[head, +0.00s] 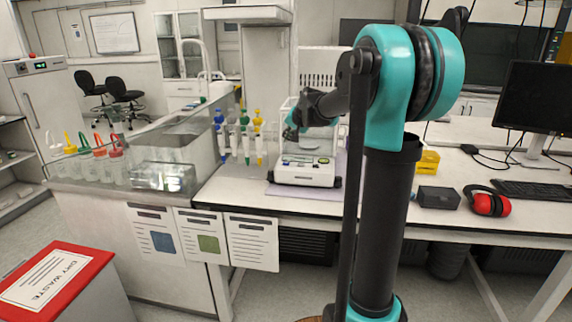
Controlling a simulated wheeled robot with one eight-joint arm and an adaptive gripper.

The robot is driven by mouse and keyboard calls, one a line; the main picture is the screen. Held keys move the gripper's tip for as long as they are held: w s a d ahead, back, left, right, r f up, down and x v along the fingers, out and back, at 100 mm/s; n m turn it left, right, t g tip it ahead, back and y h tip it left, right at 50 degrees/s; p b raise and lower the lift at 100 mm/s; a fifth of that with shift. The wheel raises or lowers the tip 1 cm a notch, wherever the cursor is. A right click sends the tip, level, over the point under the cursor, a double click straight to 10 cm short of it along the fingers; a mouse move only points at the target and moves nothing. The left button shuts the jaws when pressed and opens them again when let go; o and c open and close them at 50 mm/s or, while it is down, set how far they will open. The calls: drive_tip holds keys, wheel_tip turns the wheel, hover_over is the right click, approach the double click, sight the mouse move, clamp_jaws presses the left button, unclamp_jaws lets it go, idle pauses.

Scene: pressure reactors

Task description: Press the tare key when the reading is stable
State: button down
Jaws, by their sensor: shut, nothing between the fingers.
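A white balance (308,178) with a clear glass draft shield stands on the bench near the middle of the head view. Its front panel has a small display and keys, too small to read, so I cannot tell the reading or which key is tare. My gripper (291,133) is at the end of my arm, at the upper left of the balance in the picture. It is shut and empty. Its fingertips are small and hard to make out against the shield. I cannot tell whether it touches the balance.
A rack of pipettes (240,138) stands left of the balance, with a sink (185,125) and wash bottles (98,155) further left. On the right are a yellow holder (428,162), a black box (438,197), red earmuffs (487,201) and a monitor (536,98).

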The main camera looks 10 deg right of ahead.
sight(287, 163)
drive_tip(key=shift+f, duration=3.8)
drive_tip(key=shift+f, duration=0.15)
drive_tip(key=shift+f, duration=0.25)
drive_tip(key=shift+f, duration=0.4)
drive_tip(key=shift+r, duration=0.85)
drive_tip(key=shift+r, duration=0.1)
drive_tip(key=shift+r, duration=2.4)
